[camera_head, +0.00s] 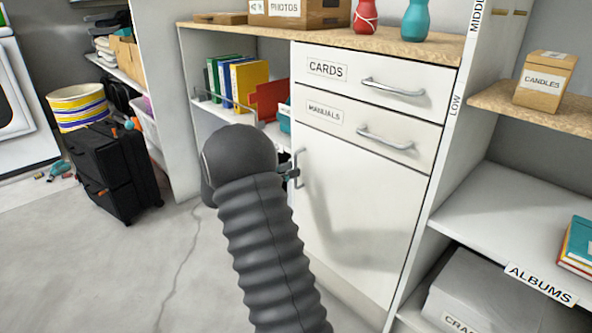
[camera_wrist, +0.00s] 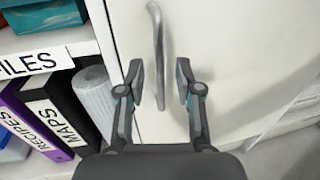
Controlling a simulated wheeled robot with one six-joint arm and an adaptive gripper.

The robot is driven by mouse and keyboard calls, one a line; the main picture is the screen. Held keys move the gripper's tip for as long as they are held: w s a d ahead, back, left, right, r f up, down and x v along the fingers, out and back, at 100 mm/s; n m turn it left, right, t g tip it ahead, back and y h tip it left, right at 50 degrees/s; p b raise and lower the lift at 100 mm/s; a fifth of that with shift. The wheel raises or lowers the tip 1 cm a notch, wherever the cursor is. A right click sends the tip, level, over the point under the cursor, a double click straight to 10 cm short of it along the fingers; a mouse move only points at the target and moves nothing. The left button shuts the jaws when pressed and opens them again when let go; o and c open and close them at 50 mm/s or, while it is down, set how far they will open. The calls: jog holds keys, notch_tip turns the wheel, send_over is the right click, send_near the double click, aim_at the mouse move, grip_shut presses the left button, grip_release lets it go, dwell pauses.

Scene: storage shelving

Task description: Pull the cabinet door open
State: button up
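The white cabinet door (camera_head: 358,214) is below two drawers in the head view and looks shut. Its vertical metal handle (camera_head: 299,169) is on the door's left side. In the wrist view the handle (camera_wrist: 158,50) runs down between the fingers of my gripper (camera_wrist: 161,84). The gripper is open, with one finger on each side of the handle's lower part and gaps showing. The door (camera_wrist: 225,60) fills the background behind it. In the head view my arm hides most of the gripper.
Drawers labelled CARDS (camera_head: 375,83) and MANUALS (camera_head: 365,130) are above the door. Binders (camera_wrist: 50,115) and a grey roll (camera_wrist: 97,95) stand left of the door. A black suitcase (camera_head: 112,170) stands on the floor at left. Open shelves (camera_head: 500,205) are at right.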

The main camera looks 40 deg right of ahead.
jog(key=shift+s+d, duration=0.15)
jog(key=shift+d, duration=1.2)
grip_shut()
